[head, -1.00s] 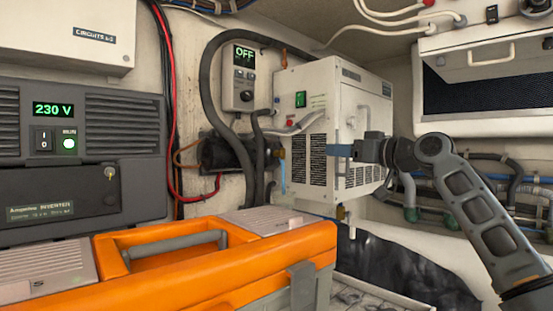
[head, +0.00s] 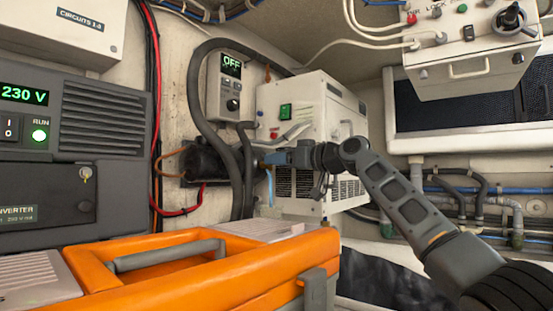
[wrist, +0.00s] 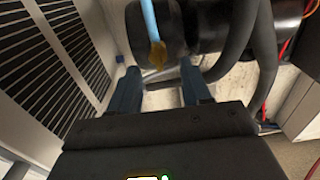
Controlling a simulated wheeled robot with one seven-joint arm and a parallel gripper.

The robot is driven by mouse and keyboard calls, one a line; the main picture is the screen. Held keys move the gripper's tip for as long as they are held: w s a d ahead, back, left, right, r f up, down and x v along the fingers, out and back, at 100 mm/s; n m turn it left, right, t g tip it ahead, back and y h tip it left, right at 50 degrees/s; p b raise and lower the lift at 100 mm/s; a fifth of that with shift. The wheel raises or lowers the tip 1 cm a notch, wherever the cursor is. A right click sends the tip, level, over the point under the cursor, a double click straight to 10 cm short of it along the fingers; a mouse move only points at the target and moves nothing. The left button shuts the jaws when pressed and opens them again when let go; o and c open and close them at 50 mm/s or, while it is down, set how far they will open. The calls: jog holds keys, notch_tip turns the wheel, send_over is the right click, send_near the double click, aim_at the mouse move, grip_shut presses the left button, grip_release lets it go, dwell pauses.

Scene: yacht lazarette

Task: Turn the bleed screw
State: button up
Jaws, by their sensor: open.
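My gripper (head: 268,158) is open in front of the black cylindrical pump (head: 205,160), beside the white boxed unit. In the wrist view its two blue fingers (wrist: 158,82) stand apart, and the pump's dark round end (wrist: 155,28) lies just beyond them. A small brass-coloured fitting (wrist: 157,55) with a light blue tube (wrist: 149,18) shows between and beyond the fingertips. It may be the bleed screw; I cannot make out a screw head. The fingers seem apart from it. In the head view the gripper hides the fitting, and the blue tube (head: 270,188) hangs below the gripper.
The white unit (head: 312,125) stands close to the right of the pump. Thick black hoses (head: 238,180) run close by. An orange toolbox (head: 180,285) fills the front. A control panel (head: 230,85) reading OFF is on the wall above. A grey inverter (head: 75,165) stands left.

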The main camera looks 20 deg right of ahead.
jog(key=shift+w+a, duration=0.3)
jog(key=shift+w, duration=0.15)
grip_shut()
